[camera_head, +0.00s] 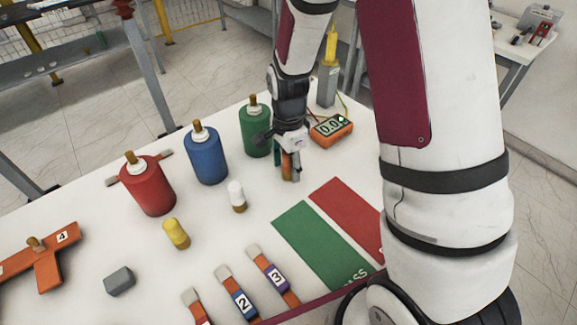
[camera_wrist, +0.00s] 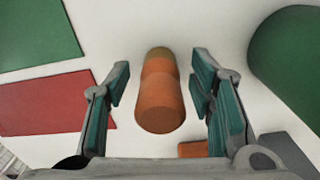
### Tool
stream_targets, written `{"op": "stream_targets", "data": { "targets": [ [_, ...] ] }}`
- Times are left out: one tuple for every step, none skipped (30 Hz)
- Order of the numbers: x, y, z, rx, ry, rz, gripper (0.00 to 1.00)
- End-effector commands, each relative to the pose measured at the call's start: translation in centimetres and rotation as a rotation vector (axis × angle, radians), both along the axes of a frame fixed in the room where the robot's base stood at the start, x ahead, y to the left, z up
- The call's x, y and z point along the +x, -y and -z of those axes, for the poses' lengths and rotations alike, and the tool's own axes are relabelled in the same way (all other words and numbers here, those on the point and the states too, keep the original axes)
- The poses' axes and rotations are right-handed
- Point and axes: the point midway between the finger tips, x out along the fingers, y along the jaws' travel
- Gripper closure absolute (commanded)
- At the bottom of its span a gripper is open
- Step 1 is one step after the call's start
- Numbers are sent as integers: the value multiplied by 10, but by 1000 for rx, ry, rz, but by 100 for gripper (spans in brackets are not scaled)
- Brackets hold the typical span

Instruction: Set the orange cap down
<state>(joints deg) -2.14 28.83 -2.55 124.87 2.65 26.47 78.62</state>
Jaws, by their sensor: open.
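The orange cap (camera_wrist: 160,100) is between the two fingers of my gripper (camera_wrist: 161,75) in the wrist view, with a visible gap on each side. Its far end is a darker brown. In the head view the orange cap (camera_head: 287,166) shows partly behind my gripper (camera_head: 291,172), at the white table's surface and close to the green bushing. My gripper is open and points down around the cap without touching its sides. Part of the cap is hidden by the fingers in the head view.
Green (camera_head: 257,132), blue (camera_head: 206,157) and red (camera_head: 148,188) bushings stand in a row. An orange meter (camera_head: 332,129) is right of my gripper. White (camera_head: 237,196) and yellow (camera_head: 175,234) caps stand in front. Green (camera_head: 318,240) and red (camera_head: 350,210) mats lie at the right.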

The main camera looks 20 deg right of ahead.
Motion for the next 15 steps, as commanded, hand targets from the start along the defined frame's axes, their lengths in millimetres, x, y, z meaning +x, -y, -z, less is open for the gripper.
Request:
{"op": "stream_targets", "data": {
  "targets": [
    [2, 0, -8, 0, 5, -1, 50],
    [2, 0, -13, 0, 6, -1, 50],
    [2, 0, -20, 0, 7, -1, 50],
    [2, 0, -27, 0, 7, -1, 50],
    [2, 0, -33, 0, 8, -1, 50],
    [2, 0, -42, 0, 8, -1, 50],
    [2, 0, -48, 0, 7, -1, 50],
    [2, 0, -55, 0, 8, -1, 50],
    [2, -1, -63, 0, 7, -1, 50],
    [1, -1, -69, 0, 7, -1, 50],
    [2, -1, -74, 0, 7, -1, 50],
    [2, -1, -82, 1, 6, -1, 50],
    [2, -1, -86, 1, 7, -1, 50],
    [1, 0, -91, 1, 5, -1, 50],
    [1, 0, -96, 1, 5, 0, 50]
  ]
}}
